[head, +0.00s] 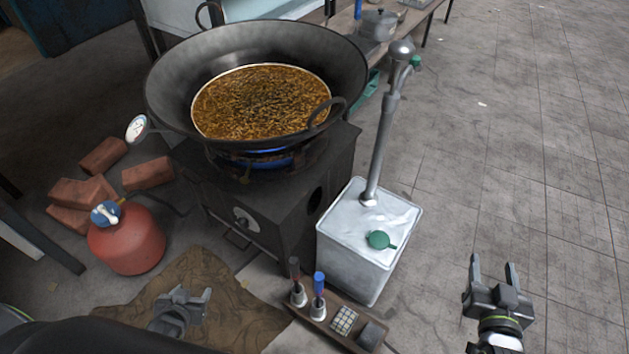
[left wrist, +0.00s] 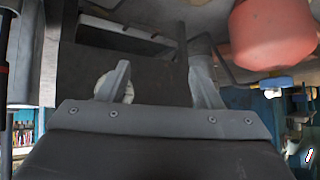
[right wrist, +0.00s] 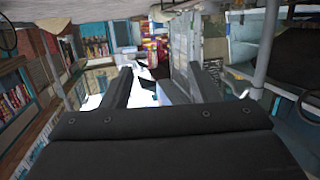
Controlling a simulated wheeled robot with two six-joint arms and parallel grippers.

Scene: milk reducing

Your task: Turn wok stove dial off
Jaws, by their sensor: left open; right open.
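The stove (head: 290,215) is a dark box with a large black wok (head: 350,75) on top. A blue flame (head: 270,155) burns under the wok. The pale round dial (head: 245,219) is on the stove's front face; its exact turn is too small to tell. In the left wrist view, a pale round part (left wrist: 102,88), apparently the dial, is partly hidden by one finger. My left gripper (head: 184,297) is open and empty, in front of and below the dial, apart from it. My right gripper (head: 494,268) is open and empty over the floor at the right.
A white metal can (head: 350,255) with a pump pipe stands right of the stove. A small tray (head: 335,325) with bottles lies in front. A red gas tank (head: 125,240) and bricks (head: 85,192) are at the left. The right floor (head: 560,150) is clear.

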